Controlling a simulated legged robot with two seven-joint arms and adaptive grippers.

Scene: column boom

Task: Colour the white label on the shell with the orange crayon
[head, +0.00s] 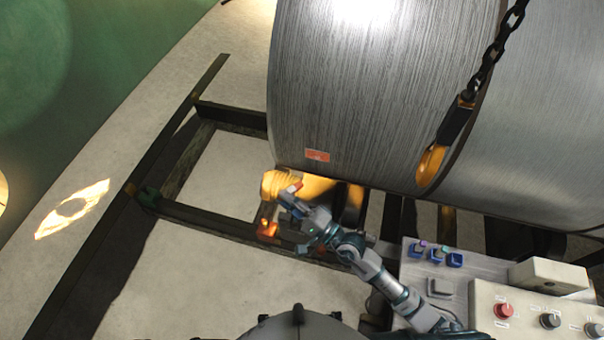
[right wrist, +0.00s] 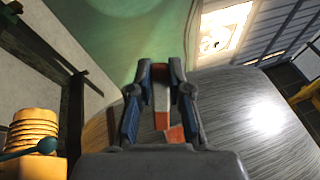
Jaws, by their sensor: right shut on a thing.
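The shell (head: 370,90) is a large brushed-metal cylinder, and it also fills the lower right of the right wrist view (right wrist: 240,120). Its label (head: 317,155) is a small patch near the shell's lower left edge. It looks mostly orange with faint pale marks; part of it shows in the right wrist view (right wrist: 175,134). My right gripper (head: 287,195) is below and left of the label. In the right wrist view my right gripper (right wrist: 161,76) is shut on the orange crayon (right wrist: 161,119), which shows orange and white between the fingers. I cannot tell whether the crayon touches the label. My left gripper is not in view.
A chain with a yellow hook (head: 431,165) hangs before the shell. A dark metal frame (head: 205,219) lies on the floor at left. A control box with knobs (head: 540,312) stands lower right. A ribbed yellow object (right wrist: 35,124) is at left in the wrist view.

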